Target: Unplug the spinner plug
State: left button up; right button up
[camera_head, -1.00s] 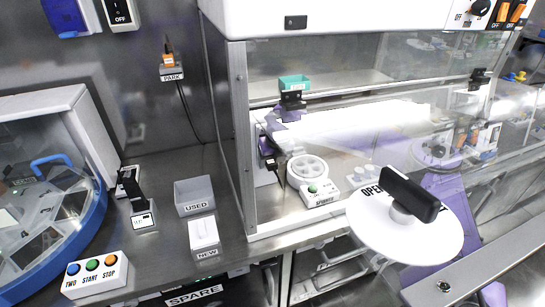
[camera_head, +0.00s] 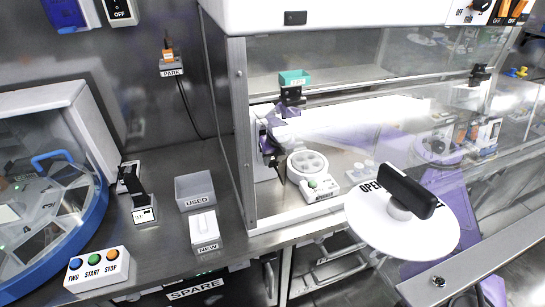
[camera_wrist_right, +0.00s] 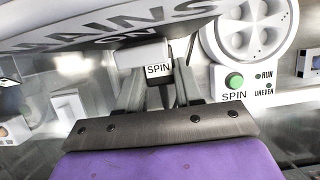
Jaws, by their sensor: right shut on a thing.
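The spinner (camera_head: 308,164), a white unit with a round rotor and a green button, stands inside the glass-fronted cabinet; it also shows in the wrist view (camera_wrist_right: 248,30). A small plug labelled SPIN (camera_wrist_right: 158,70) is in the wrist view, between the fingertips of my right gripper (camera_wrist_right: 160,92), which is shut on it. A white block (camera_wrist_right: 138,55) sits right at the plug; whether the plug is still seated is hidden. In the head view my right gripper (camera_head: 270,153) is left of the spinner. My left gripper is not in view.
A MAINS ON surface (camera_wrist_right: 120,25) lies close above the gripper. The cabinet's metal post (camera_head: 241,130) and glass front are near the arm. A white disc with a black handle (camera_head: 405,215) stands in front. USED (camera_head: 195,192) and NEW (camera_head: 204,232) boxes are on the left bench.

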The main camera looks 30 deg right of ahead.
aim_at(276, 167)
jog(key=shift+s+r, duration=0.15)
jog(key=shift+s, duration=0.45)
jog(key=shift+s+a, duration=0.2)
jog(key=shift+s, duration=0.4)
jog(key=shift+s+a, duration=0.2)
jog(key=shift+s, duration=0.4)
